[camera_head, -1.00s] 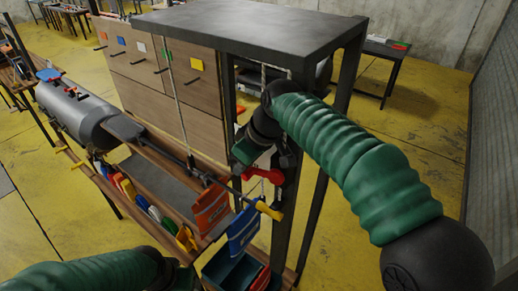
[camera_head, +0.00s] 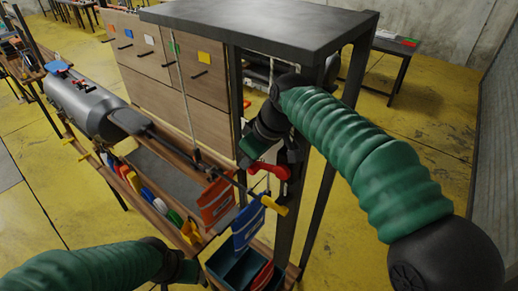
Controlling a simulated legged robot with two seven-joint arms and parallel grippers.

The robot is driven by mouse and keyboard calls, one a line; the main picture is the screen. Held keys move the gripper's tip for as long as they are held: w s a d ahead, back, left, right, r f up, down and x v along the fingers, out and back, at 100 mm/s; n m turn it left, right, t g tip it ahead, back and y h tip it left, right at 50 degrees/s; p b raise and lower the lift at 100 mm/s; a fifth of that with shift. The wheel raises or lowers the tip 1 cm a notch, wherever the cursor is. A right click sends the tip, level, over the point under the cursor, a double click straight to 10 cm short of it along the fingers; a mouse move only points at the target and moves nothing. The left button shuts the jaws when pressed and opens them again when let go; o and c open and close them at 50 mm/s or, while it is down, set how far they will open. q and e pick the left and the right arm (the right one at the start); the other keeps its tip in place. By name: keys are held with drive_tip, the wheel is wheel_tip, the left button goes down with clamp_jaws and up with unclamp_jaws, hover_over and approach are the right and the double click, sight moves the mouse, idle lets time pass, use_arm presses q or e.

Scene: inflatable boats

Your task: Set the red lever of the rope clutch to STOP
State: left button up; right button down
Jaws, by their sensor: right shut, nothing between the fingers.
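The red lever (camera_head: 264,168) of the rope clutch is on the dark post under the grey-topped frame. It lies roughly level, with its rounder end to the right. The clutch body is largely hidden behind my right arm and gripper. My right gripper (camera_head: 272,152) is just above the lever, shut and empty; its fingertips are dark and partly hidden. I cannot tell whether they touch the lever. No STOP marking can be read. My left forearm comes in at the bottom left; its gripper is cut off by the lower edge.
A yellow-ended bar (camera_head: 274,206) with a blue pouch (camera_head: 247,227) and an orange pouch (camera_head: 217,199) is below the lever. A dark teal bin (camera_head: 232,268) is under them. The metal top (camera_head: 260,22) overhangs the post. Yellow floor lies open to the right.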

drive_tip(key=shift+s+d+r, duration=0.15)
drive_tip(key=shift+s+d, duration=0.1)
drive_tip(key=shift+s+d+r, duration=0.1)
drive_tip(key=shift+s+d, duration=0.05)
drive_tip(key=shift+d, duration=0.05)
drive_tip(key=shift+r+b, duration=0.1)
drive_tip(key=shift+b, duration=0.35)
drive_tip(key=s+d+b, duration=0.2)
drive_tip(key=d, duration=0.1)
drive_tip(key=s+d+b, duration=0.2)
drive_tip(key=d, duration=0.1)
drive_tip(key=s+d+b, duration=0.2)
drive_tip(key=d, duration=0.1)
drive_tip(key=shift+s+d+r+b, duration=0.15)
drive_tip(key=shift+s+r+b, duration=0.1)
drive_tip(key=shift+s+b, duration=0.1)
drive_tip(key=shift+s+d+r, duration=0.1)
drive_tip(key=shift+s+d, duration=0.1)
drive_tip(key=shift+d, duration=0.05)
